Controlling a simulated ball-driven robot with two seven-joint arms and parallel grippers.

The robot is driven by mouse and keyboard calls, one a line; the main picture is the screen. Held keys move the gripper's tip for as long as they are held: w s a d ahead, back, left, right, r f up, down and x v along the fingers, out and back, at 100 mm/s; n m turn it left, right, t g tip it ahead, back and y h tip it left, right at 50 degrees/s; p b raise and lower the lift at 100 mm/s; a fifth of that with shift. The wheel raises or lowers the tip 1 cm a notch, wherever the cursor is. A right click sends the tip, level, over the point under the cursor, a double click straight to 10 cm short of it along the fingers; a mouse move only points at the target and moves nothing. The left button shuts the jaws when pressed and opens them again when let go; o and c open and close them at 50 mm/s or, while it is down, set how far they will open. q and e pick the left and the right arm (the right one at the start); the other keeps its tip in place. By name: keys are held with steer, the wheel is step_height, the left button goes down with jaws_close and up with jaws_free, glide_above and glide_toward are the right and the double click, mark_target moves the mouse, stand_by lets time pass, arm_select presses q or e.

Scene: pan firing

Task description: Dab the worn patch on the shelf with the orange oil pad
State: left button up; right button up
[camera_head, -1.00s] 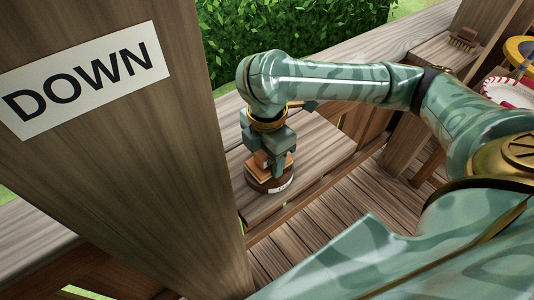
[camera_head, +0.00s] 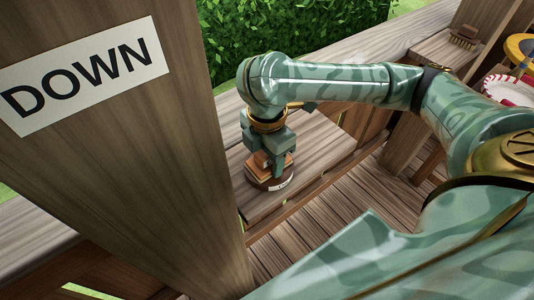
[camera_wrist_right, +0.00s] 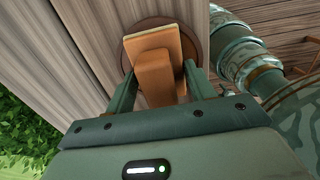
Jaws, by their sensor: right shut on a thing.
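My right gripper (camera_head: 270,158) points down over the shelf (camera_head: 310,150) and is shut on the orange oil pad (camera_head: 258,160). In the right wrist view the pad (camera_wrist_right: 158,76) is an orange block with a wider plate at its far end, held between both fingers. A round dark brown dish (camera_head: 262,184) with a pale label stands on the shelf right under the pad. In the right wrist view the dish's rim (camera_wrist_right: 200,42) shows around the plate. I cannot tell whether pad and dish touch. I cannot make out the worn patch. My left gripper is out of view.
A thick wooden post (camera_head: 120,180) with a DOWN sign (camera_head: 85,75) fills the left side. A brush (camera_head: 464,37) lies on a ledge at the upper right, near a red and white striped thing (camera_head: 510,92). The shelf right of the dish is bare. A hedge (camera_head: 290,35) stands behind.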

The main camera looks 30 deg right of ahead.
steer(key=shift+s+f+p, duration=0.15)
steer(key=shift+f+p, duration=0.05)
steer(key=shift+p, duration=0.5)
stand_by(1.7)
step_height(320, 180, up, 2)
steer(key=p, duration=0.3)
steer(key=shift+r, duration=0.15)
step_height(320, 180, up, 5)
steer(key=p, duration=0.7)
steer(key=shift+p, duration=0.4)
